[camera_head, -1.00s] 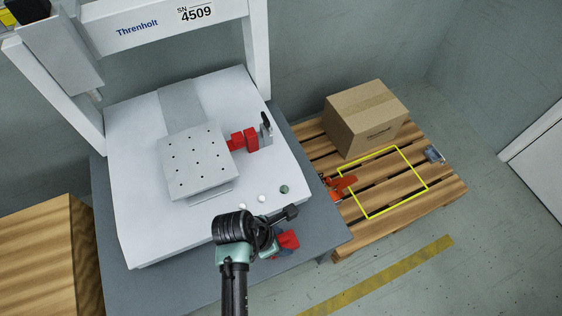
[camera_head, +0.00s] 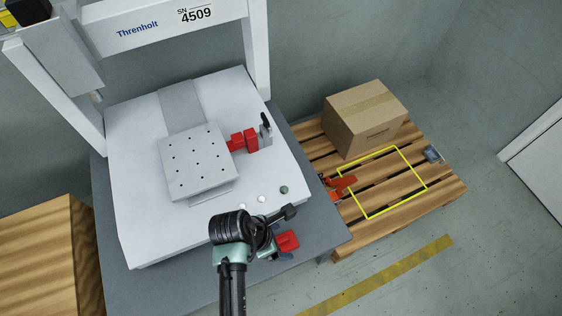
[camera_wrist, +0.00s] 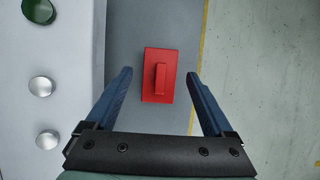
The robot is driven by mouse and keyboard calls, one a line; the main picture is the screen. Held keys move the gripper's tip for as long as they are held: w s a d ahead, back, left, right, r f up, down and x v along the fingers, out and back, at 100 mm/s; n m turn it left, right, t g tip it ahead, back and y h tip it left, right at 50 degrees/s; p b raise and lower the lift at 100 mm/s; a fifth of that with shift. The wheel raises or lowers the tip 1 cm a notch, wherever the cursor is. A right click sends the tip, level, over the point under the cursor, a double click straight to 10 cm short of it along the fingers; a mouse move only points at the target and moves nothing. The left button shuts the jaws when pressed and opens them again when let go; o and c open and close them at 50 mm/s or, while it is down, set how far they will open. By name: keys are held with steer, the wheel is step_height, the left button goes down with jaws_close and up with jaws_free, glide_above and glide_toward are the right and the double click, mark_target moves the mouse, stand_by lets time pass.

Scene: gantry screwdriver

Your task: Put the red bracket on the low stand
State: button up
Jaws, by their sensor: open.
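The red bracket (camera_wrist: 160,90), a flat rectangular block with a raised rib, lies on the dark grey table top in the wrist view. It also shows in the head view (camera_head: 288,240), partly covered by my arm. My gripper (camera_wrist: 157,74) is open, its blue fingers on either side of the bracket in the picture with gaps at both sides. The height between the fingers and the bracket is unclear. A low raised metal plate with holes (camera_head: 195,160) stands on the machine bed and may be the low stand; I cannot tell for sure.
Red blocks (camera_head: 243,140) sit beside the plate near a black-handled clamp. White and green buttons line the bed edge in the wrist view (camera_wrist: 42,87). A cardboard box (camera_head: 365,118) and an orange tool (camera_head: 340,184) rest on the pallet (camera_head: 435,195) at right.

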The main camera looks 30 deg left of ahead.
steer(key=p+v, duration=0.4)
steer(key=v, duration=0.7)
steer(key=w+a+r+m+t+y, duration=0.2)
steer(key=w+r+m+t+y, duration=0.35)
steer(key=w+r, duration=1.05)
steer(key=w+d+r+m+t, duration=0.1)
steer(key=w+r+m+t, duration=0.25)
steer(key=r, duration=0.45)
steer(key=w+d+r+m+t, duration=0.2)
steer(key=r+m, duration=0.3)
steer(key=r, duration=0.3)
steer(key=s+d+r+m+t+h, duration=0.1)
steer(key=s+d+r+m+t, duration=0.2)
steer(key=r, duration=0.7)
steer(key=s+d+r+m+t, duration=0.1)
steer(key=d+r+m+t, duration=0.25)
steer(key=r, duration=0.55)
steer(key=s+d+r+m+t+h, duration=0.1)
steer(key=s+d+r+m+t, duration=0.2)
steer(key=r, duration=0.7)
steer(key=s+d+r+m+t, duration=0.3)
steer(key=s+r+m, duration=0.2)
steer(key=r, duration=0.3)
steer(key=shift+s+d+h, duration=0.2)
steer(key=shift+d+h, duration=0.15)
steer(key=shift+d, duration=0.05)
steer(key=shift+t, duration=0.25)
